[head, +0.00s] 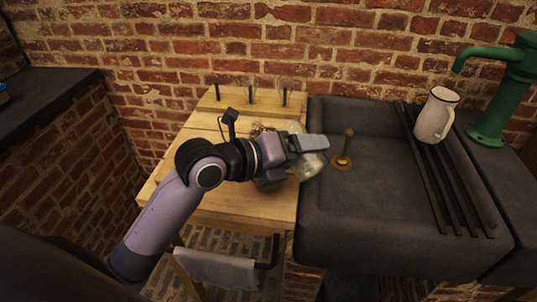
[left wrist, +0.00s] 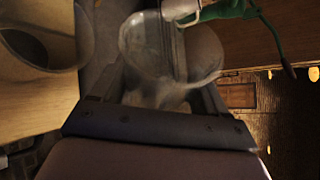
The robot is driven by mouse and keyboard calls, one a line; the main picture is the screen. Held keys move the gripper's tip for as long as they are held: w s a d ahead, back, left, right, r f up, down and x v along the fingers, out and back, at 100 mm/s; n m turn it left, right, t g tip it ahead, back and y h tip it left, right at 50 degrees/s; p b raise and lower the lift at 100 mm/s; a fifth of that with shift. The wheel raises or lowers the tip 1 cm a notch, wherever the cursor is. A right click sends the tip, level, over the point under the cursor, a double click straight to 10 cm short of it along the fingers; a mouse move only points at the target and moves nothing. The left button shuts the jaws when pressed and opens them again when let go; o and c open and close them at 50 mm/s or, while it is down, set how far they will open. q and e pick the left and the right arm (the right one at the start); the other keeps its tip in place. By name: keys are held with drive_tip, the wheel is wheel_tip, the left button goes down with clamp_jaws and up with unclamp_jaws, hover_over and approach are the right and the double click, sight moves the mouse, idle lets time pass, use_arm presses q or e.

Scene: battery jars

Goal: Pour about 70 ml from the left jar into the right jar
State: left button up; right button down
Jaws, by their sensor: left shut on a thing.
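My left gripper (head: 304,158) is shut on a clear glass jar (head: 312,166) at the right edge of the wooden table, beside the sink. Fingers and wrist hide much of the jar. A second glass vessel (left wrist: 62,58) shows at the left of that view, apart from the held one. In the head view my arm hides most of what stands behind it. I cannot tell the liquid levels or the held jar's tilt.
The wooden table (head: 225,205) has a back rail with several dark pegs. A dark stone sink (head: 385,195) adjoins it, with a brass plug (head: 343,161), dark bars, a white enamel jug (head: 436,117) and a green pump (head: 503,90). A cloth (head: 215,268) hangs below the table.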

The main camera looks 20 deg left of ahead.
use_arm(q)
drive_tip(key=shift+f+n+h+b, duration=0.3)
drive_tip(key=shift+n+h+b, duration=0.2)
drive_tip(key=shift+n, duration=0.2)
drive_tip(key=shift+a+f+n+h, duration=0.1)
drive_tip(key=shift+f+n+h, duration=0.15)
drive_tip(key=shift+n+h, duration=0.25)
idle(1.0)
drive_tip(key=shift+w+a+r+n, duration=0.1)
drive_tip(key=shift+a+r+n, duration=0.15)
drive_tip(key=shift+r, duration=0.15)
drive_tip(key=shift+w+a+r+n, duration=0.1)
drive_tip(key=shift+r+n, duration=0.15)
drive_tip(key=shift+r, duration=0.15)
idle(0.3)
drive_tip(key=shift+r+h, duration=0.3)
drive_tip(key=shift+r, duration=0.1)
idle(0.3)
drive_tip(key=shift+s+d+f+m+y, duration=0.2)
drive_tip(key=shift+d+f, duration=0.15)
drive_tip(key=shift+f, duration=0.25)
drive_tip(key=shift+s+d+f+m+y, duration=0.1)
drive_tip(key=shift+d+f+m+y, duration=0.15)
drive_tip(key=shift+f, duration=0.3)
drive_tip(key=shift+d+r+m+y, duration=0.1)
drive_tip(key=shift+r+m+y, duration=0.2)
drive_tip(key=shift+m, duration=0.25)
